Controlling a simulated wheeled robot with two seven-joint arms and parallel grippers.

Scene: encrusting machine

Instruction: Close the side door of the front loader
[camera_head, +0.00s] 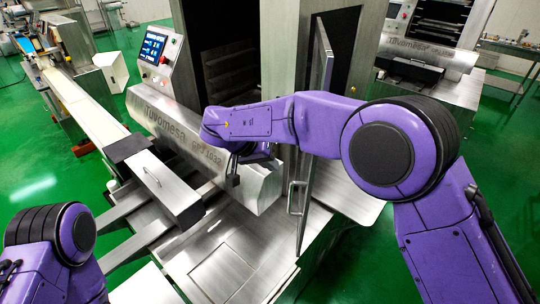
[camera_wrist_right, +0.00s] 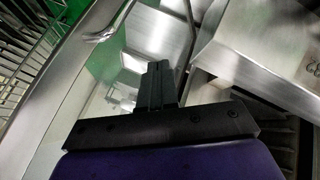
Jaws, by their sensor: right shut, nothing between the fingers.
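The side door (camera_head: 318,75) is a tall narrow steel panel, seen nearly edge-on in the head view. It stands open, swung out from the steel cabinet. Its bar handle (camera_head: 297,198) is on the lower part, facing left. My right arm crosses in front of the door and hides its middle. My right gripper (camera_head: 233,180) is left of the door, above the front of the machine. In the wrist view the right fingers (camera_wrist_right: 160,85) are together and empty, with steel surfaces and a bent metal bar (camera_wrist_right: 105,34) beyond them. My left gripper is not visible; only the left arm shows at lower left.
A box with a handle (camera_head: 155,185) juts out at left. Green floor is free at right.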

